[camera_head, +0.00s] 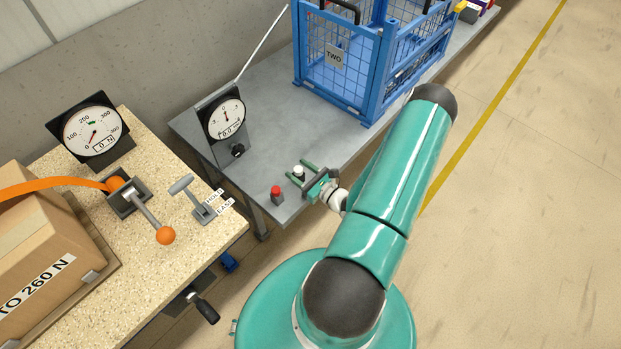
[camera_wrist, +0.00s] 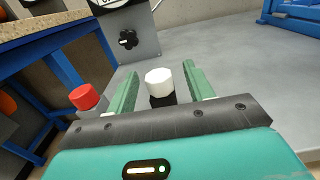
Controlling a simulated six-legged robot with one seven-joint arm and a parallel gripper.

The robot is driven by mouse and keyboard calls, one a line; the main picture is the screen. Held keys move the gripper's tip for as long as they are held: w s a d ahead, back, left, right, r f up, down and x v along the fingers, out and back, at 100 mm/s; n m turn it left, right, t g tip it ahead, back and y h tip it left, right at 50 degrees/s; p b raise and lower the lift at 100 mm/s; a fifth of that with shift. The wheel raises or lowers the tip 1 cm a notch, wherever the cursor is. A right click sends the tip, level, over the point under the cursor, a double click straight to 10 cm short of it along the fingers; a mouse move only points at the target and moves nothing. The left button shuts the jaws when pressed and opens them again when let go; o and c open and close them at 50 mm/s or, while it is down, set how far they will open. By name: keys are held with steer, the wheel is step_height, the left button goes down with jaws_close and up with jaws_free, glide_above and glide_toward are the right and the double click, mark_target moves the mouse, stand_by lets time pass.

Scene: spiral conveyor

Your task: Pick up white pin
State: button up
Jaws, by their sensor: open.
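The white pin (camera_head: 298,171) stands upright on the grey table near its front edge, and in the wrist view the white pin (camera_wrist: 159,82) shows a faceted white top over a dark base. My gripper (camera_head: 301,171) is open, its two green fingers on either side of the pin. I cannot tell how low the fingertips reach on the pin.
A red pin (camera_head: 276,190) stands just left of my gripper. A dial gauge (camera_head: 225,117) with a black knob (camera_wrist: 127,39) is behind. A blue wire cage (camera_head: 380,62) marked TWO stands farther back. The speckled table (camera_head: 160,255) holds a lever and a cardboard box (camera_head: 45,262).

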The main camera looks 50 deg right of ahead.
mark_target(298, 169)
steer(key=shift+w, duration=0.45)
jaws_close()
steer(key=shift+r, duration=3.05)
steer(key=shift+r, duration=0.1)
steer(key=shift+r, duration=1.95)
